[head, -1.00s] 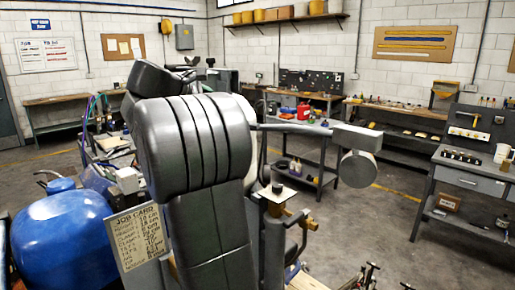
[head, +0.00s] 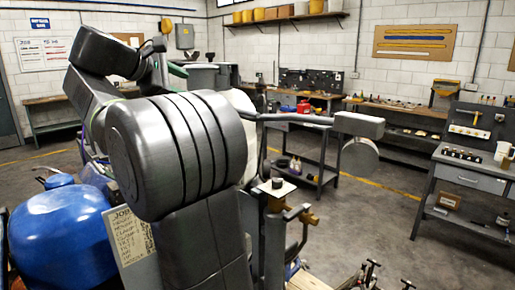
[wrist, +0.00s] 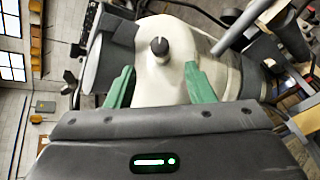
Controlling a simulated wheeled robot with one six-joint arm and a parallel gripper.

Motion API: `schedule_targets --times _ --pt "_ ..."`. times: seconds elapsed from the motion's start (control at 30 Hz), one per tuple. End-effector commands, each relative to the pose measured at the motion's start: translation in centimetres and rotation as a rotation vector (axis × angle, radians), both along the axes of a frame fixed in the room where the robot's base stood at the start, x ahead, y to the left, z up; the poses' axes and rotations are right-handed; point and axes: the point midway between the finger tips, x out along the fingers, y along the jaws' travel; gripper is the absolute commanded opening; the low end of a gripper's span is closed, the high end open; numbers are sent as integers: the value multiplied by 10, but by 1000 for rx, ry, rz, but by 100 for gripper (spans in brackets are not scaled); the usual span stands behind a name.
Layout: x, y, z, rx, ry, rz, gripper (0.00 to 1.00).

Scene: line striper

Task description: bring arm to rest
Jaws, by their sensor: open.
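My gripper (wrist: 161,88) shows in the wrist view with its two green fingers wide apart and nothing held between them. A white rounded tank (wrist: 160,58) with a black knob (wrist: 159,46) on it lies beyond the fingers; I cannot tell how close. In the head view my arm is folded large across the left and middle, its upper part reaching up to the left. The gripper is mostly hidden behind it there, with only a bit of green showing. Part of the white tank (head: 241,104) shows behind my arm.
A blue rounded tank (head: 60,236) stands at the lower left beside a job card (head: 131,240) partly covered by my arm. A grey handlebar with a box-shaped end (head: 358,125) reaches right. A workbench (head: 452,178) stands at the right. Open floor (head: 375,225) lies between.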

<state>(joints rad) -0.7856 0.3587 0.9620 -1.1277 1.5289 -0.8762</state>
Motion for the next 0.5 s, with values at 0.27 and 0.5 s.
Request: schedule_targets --times 0.27,0.5 --pt "-3 1 3 -2 2 -4 49" --pt "32 -24 -16 -2 3 -3 49"
